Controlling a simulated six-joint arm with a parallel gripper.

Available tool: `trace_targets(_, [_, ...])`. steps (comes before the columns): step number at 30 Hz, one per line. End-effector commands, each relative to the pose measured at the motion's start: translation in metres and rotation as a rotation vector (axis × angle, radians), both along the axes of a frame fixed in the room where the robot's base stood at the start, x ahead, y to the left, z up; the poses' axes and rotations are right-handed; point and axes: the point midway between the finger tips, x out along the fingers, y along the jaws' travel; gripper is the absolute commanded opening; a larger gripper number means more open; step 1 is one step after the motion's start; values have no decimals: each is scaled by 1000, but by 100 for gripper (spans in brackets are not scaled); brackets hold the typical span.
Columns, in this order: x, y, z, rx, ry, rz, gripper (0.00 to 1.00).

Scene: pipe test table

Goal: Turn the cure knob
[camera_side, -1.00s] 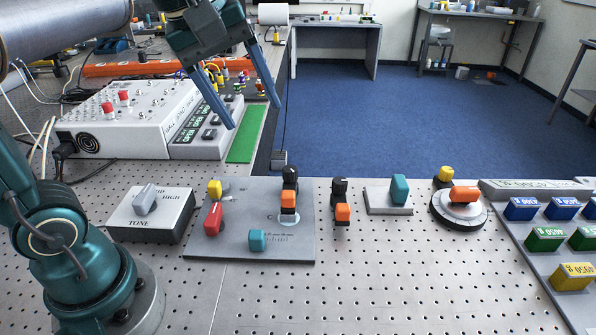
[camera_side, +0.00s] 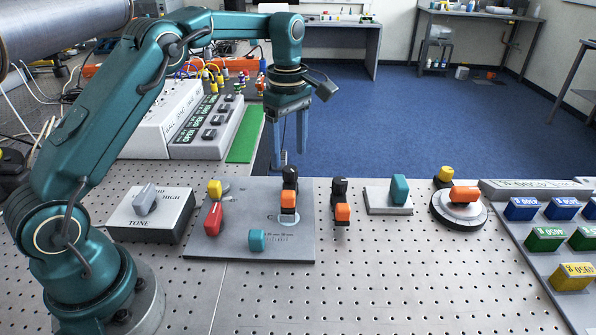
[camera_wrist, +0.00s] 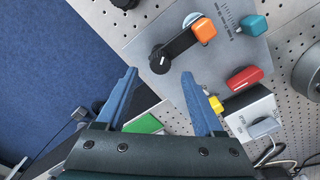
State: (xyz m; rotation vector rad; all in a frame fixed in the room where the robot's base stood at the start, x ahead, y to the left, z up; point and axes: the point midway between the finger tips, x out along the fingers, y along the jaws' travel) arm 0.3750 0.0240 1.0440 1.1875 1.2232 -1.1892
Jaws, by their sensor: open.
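No knob shows a readable "cure" label, so I cannot tell which one it is. A grey plate (camera_side: 210,246) carries a red handle (camera_side: 213,219), a yellow knob (camera_side: 215,188), a teal knob (camera_side: 257,240) and an orange knob (camera_side: 288,201) on a black arm with a black knob (camera_side: 290,175). In the wrist view the orange knob (camera_wrist: 204,31), black knob (camera_wrist: 160,60) and red handle (camera_wrist: 244,79) lie beyond the fingers. My gripper (camera_side: 289,159) is open and empty, pointing down behind the plate's back edge. It also shows in the wrist view (camera_wrist: 159,75).
A box marked TONE (camera_side: 150,217) stands left of the plate. To the right are another orange knob (camera_side: 343,212), a teal block (camera_side: 399,189), a round dial (camera_side: 460,212) and a panel of coloured blocks (camera_side: 571,277). The perforated table's front is clear.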

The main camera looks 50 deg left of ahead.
Motion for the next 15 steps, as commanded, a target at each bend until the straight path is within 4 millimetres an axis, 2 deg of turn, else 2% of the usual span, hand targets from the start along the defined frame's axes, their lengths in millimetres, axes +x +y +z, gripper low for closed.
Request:
trace_targets(9, [-1,0,-35,0,2,-2,69])
trace_targets(15, [-1,0,-39,0,-1,-2,69])
